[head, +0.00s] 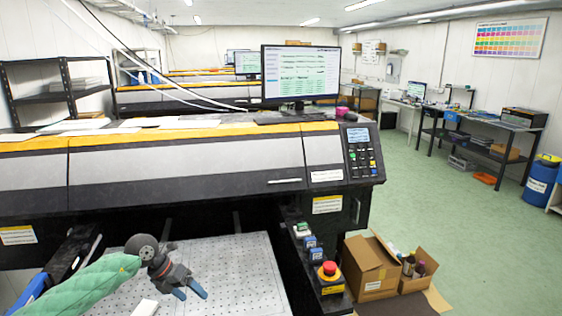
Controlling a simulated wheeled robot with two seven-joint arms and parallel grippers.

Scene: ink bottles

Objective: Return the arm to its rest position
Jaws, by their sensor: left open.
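My left arm (85,287), in a green sleeve, comes in from the lower left. Its left gripper (191,294) hangs over the perforated white table (238,267) in front of the large printer. Its blue fingertips are apart and nothing is between them. Several dark ink bottles (421,268) stand in an open cardboard box on the floor to the right. My right gripper does not show.
A small white block (145,308) lies on the table below the gripper. The printer body (200,163) spans the back. A panel with a red emergency button (329,269) borders the table's right side. Cardboard boxes (372,266) stand beyond it.

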